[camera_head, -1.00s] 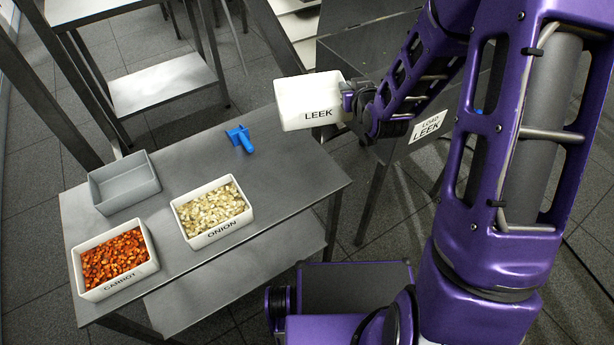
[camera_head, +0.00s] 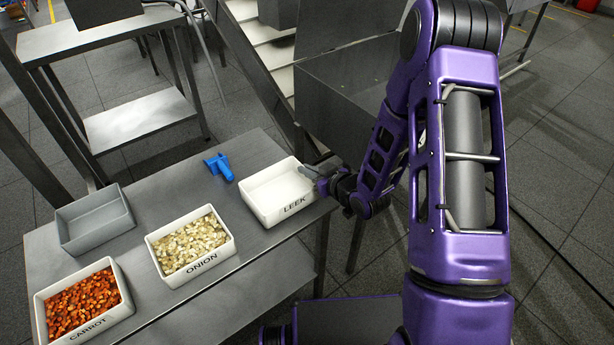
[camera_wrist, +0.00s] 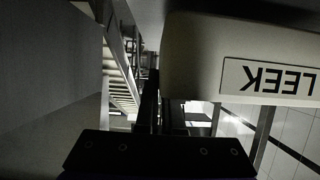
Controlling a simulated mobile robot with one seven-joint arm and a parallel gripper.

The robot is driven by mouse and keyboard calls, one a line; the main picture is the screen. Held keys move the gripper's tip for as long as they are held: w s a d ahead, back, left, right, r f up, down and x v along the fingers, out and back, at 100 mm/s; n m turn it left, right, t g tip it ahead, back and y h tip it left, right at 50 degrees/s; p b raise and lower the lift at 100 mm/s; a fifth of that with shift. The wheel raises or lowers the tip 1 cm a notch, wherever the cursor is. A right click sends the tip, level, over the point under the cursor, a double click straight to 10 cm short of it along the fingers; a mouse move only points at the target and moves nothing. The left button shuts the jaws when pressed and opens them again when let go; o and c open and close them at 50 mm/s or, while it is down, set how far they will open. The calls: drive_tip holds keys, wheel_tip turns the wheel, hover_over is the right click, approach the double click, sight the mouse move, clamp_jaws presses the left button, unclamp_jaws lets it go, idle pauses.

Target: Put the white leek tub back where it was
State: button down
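The white leek tub (camera_head: 277,214) is level at the right end of the metal table, on it or just above it; I cannot tell whether it touches. Its inside looks empty and its LEEK label faces the front. My gripper (camera_head: 322,176) is at the tub's right side, shut on its rim. In the wrist view the tub's white wall (camera_wrist: 195,65) fills the upper right, with the label upside down, close beside my dark finger. The fingertips are largely hidden.
On the table (camera_head: 160,195) stand a white onion tub (camera_head: 205,270), a white carrot tub (camera_head: 92,330) and an empty grey tub (camera_head: 98,240). A blue tool (camera_head: 219,166) lies just left of the leek tub. A grey metal box (camera_head: 345,95) stands behind.

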drive_tip(key=shift+f, duration=0.75)
drive_tip(key=shift+f, duration=0.2)
drive_tip(key=c, duration=1)
unclamp_jaws()
drive_tip(key=shift+c, duration=0.2)
drive_tip(key=shift+r, duration=0.1)
drive_tip(key=shift+r, duration=0.2)
drive_tip(key=v, duration=1.2)
drive_tip(key=shift+p, duration=0.4)
